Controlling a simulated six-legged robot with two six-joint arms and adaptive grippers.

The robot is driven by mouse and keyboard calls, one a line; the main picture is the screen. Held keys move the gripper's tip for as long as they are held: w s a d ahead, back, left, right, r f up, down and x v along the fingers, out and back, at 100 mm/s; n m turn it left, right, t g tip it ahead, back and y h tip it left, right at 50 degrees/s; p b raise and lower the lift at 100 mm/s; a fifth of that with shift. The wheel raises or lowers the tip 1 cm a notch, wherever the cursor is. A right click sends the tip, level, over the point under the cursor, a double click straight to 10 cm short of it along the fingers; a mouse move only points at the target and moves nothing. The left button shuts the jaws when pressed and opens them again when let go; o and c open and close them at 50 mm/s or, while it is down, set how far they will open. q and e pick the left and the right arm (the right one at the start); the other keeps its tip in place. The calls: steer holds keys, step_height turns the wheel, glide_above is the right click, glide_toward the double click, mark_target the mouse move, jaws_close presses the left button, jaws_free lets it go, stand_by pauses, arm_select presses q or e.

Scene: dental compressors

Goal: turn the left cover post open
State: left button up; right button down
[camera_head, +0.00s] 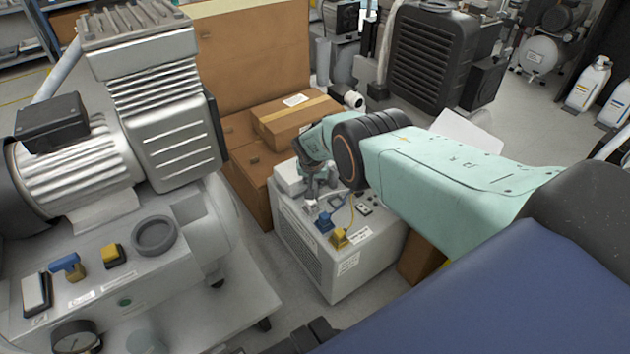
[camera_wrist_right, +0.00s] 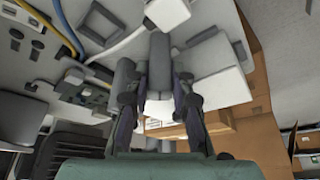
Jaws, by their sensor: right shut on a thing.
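My right gripper (camera_head: 318,190) reaches down from the right onto the top of a light grey boxy unit (camera_head: 345,278). I cannot tell from these frames how far the post is turned. The gripper hides most of it in the head view. My left gripper cannot be made out.
A large compressor (camera_head: 150,110) fills the left. Cardboard boxes (camera_head: 295,118) stand behind the unit. A black finned unit (camera_head: 430,55) stands further back. Some floor shows between the compressor and the unit.

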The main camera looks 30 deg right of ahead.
steer(key=shift+m, duration=0.6)
steer(key=c, duration=1.2)
jaws_free()
steer(key=shift+o, duration=0.2)
